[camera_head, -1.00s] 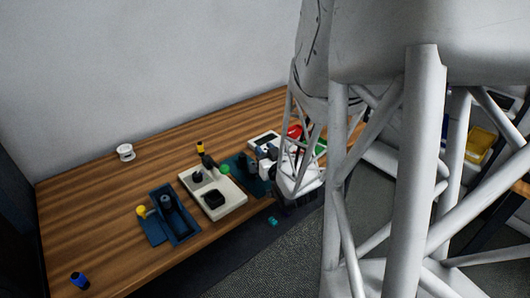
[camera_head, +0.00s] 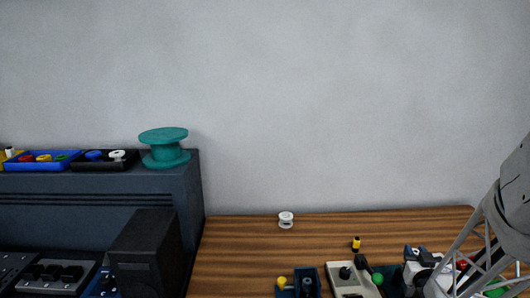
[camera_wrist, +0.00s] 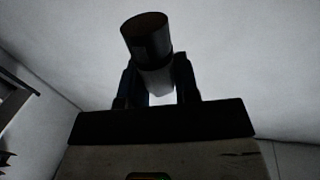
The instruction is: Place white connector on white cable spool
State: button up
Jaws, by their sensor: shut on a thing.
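My gripper (camera_wrist: 157,85) is shut on a short cylinder (camera_wrist: 148,45) in the wrist view. It has a dark band, a brownish end face and a paler part between the fingers. The view is dim, so I cannot tell whether this is the white connector. A small white spool (camera_head: 286,220), which looks like the white cable spool, stands upright on the wooden table near the wall in the head view. Nothing shows on top of it. In the head view I cannot clearly make out my gripper's fingertips.
The wooden table (camera_head: 240,250) is clear around the white spool. A yellow-black piece (camera_head: 356,244), a pale tray (camera_head: 345,285) and a blue tray (camera_head: 288,292) lie nearer. At left, a dark cabinet (camera_head: 100,195) bears a teal spool (camera_head: 164,150), a blue tray (camera_head: 42,166) and a black tray (camera_head: 100,166).

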jog(key=w+a+r+y, duration=0.1)
jog(key=w+a+r, duration=0.1)
jog(key=w+a, duration=0.4)
jog(key=w+a+r+n+y, duration=0.1)
jog(key=w+a, duration=0.6)
jog(key=w, duration=0.8)
jog(key=w+a+r+n+y, duration=0.1)
jog(key=w+a+r, duration=0.2)
jog(key=w+a, duration=0.3)
jog(key=w, duration=0.4)
jog(key=shift+w+a+r+y, duration=0.2)
jog(key=shift+w+r+y, duration=0.1)
jog(key=shift+w+y, duration=0.1)
jog(key=shift+s+d, duration=0.1)
jog(key=s+d+f+m+h, duration=0.1)
jog(key=s+d+f+h, duration=0.15)
jog(key=s+d, duration=0.85)
jog(key=s+d+f+m+h, duration=0.1)
jog(key=s+d+f, duration=0.2)
jog(key=s+d, duration=0.8)
jog(key=s+a+f, duration=0.1)
jog(key=s, duration=0.7)
jog(key=s+a+f+h, duration=0.1)
jog(key=s, duration=0.8)
jog(key=shift+s+f+m, duration=0.15)
jog(key=shift+f+m, duration=0.1)
jog(key=shift+m, duration=0.05)
jog(key=shift+a, duration=0.1)
